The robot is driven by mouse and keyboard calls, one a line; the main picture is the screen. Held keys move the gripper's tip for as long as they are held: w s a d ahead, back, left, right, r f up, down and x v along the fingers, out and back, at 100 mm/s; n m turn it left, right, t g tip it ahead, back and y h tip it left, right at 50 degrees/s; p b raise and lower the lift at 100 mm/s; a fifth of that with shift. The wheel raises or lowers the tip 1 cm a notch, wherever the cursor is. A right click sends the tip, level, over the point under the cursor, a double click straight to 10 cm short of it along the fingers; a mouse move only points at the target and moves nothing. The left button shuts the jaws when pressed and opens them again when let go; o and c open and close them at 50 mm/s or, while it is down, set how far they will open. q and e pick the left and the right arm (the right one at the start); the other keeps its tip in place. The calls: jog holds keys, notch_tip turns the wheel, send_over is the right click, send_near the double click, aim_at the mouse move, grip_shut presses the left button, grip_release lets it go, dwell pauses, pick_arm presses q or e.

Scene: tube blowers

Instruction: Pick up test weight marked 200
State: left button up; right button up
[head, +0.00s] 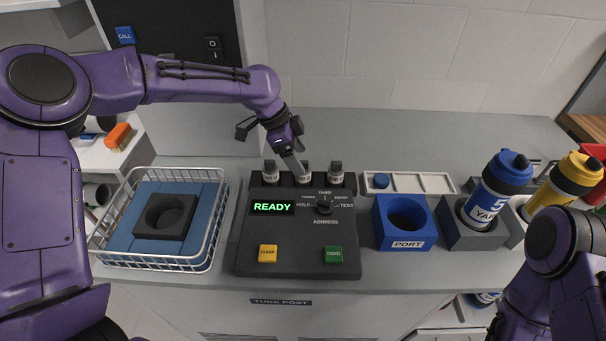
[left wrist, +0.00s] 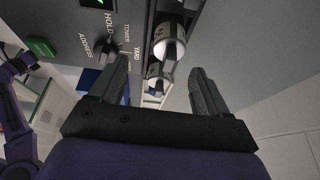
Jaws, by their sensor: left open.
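Three labelled grey-and-white cylinders with dark tops stand in a row in a holder along the console's back edge: a left one (head: 270,173), a middle one (head: 302,177) and a right one (head: 336,172). Their markings are too small to tell which reads 200. My left gripper (head: 292,160) is open and empty, pointing down at the middle cylinder and partly covering it. In the left wrist view, two cylinders, a nearer one (left wrist: 171,40) and a farther one (left wrist: 160,74), show in line with the gap between the fingers (left wrist: 160,88). My right gripper is out of view.
The console (head: 300,240) has a READY display, dial and two buttons. A wire basket (head: 210,235) stands left. A shallow white tray (head: 425,183), a blue PORT block (head: 405,243) and blue (head: 497,190) and yellow (head: 565,182) canisters stand right. Bare counter lies behind.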

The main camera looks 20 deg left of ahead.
pick_arm(q)
jog(key=f, duration=0.2)
jog(key=w+f, duration=0.1)
jog(key=f, duration=0.1)
jog(key=w+d+f+p, duration=0.1)
jog(key=f, duration=0.1)
jog(key=shift+w, duration=0.1)
jog(key=shift+s+d+r, duration=0.1)
jog(key=shift+s+r, duration=0.05)
jog(key=shift+s, duration=0.25)
jog(key=c, duration=1.3)
jog(key=shift+o, duration=0.2)
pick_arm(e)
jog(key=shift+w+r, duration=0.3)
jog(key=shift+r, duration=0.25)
